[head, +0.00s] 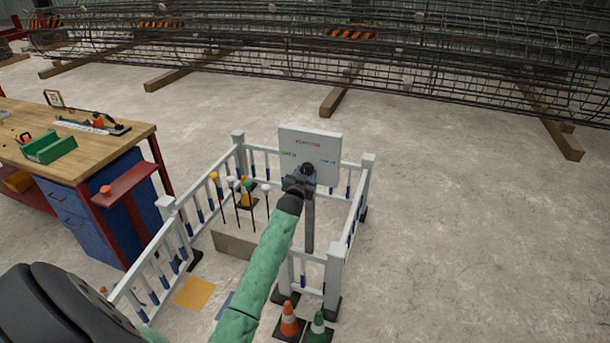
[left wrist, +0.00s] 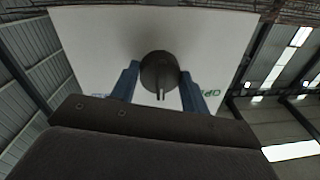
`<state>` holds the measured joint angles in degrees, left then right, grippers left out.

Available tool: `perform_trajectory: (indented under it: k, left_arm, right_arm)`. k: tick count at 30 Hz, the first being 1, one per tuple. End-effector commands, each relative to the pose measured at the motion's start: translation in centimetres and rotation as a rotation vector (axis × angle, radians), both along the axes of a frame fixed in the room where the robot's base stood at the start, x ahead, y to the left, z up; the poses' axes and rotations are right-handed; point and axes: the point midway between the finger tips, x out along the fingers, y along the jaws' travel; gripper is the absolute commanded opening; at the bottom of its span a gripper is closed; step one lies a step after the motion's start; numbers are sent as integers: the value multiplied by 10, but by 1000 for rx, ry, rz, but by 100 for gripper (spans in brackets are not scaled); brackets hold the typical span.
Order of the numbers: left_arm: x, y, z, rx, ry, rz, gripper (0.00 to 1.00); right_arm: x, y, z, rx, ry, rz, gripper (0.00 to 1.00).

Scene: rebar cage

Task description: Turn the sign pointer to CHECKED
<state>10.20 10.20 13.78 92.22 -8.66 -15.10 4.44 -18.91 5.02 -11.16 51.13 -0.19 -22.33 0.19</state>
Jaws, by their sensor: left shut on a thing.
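The white sign board (head: 325,143) stands on a post inside a small white fence. It carries a red word at the top and green and blue words lower at its sides, too small to read surely. The dark round pointer knob (head: 307,169) sits at its lower middle. My left gripper (head: 300,182) is at the knob. In the left wrist view the two blue fingers (left wrist: 160,85) are on either side of the dark knob (left wrist: 158,74), shut on it, with the white board (left wrist: 100,40) behind. The pointer's direction is hard to tell. My right gripper is not in view.
The white fence (head: 360,187) surrounds the sign, with several thin rods in a grey block (head: 232,243) inside. An orange cone (head: 289,320) and a green cone (head: 318,325) stand in front. A workbench (head: 100,150) is at left. Concrete floor is clear at right.

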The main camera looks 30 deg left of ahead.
Motion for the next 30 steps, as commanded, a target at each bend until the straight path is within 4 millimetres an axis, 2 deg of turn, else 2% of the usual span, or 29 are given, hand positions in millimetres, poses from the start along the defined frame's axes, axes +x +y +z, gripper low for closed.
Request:
perform_trajectory:
  k: [8, 14, 21, 30]
  left_arm:
    - [0, 0, -1, 46, 11, -1, 23]
    - [0, 1, -2, 157, 36, 0, 23]
    - [0, 1, -3, 366, 87, 0, 23]
    - [0, 1, -2, 642, 151, -1, 23]
  right_arm:
    - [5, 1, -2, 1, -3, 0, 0]
    - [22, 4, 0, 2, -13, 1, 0]
    - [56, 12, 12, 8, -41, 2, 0]
    - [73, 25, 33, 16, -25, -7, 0]
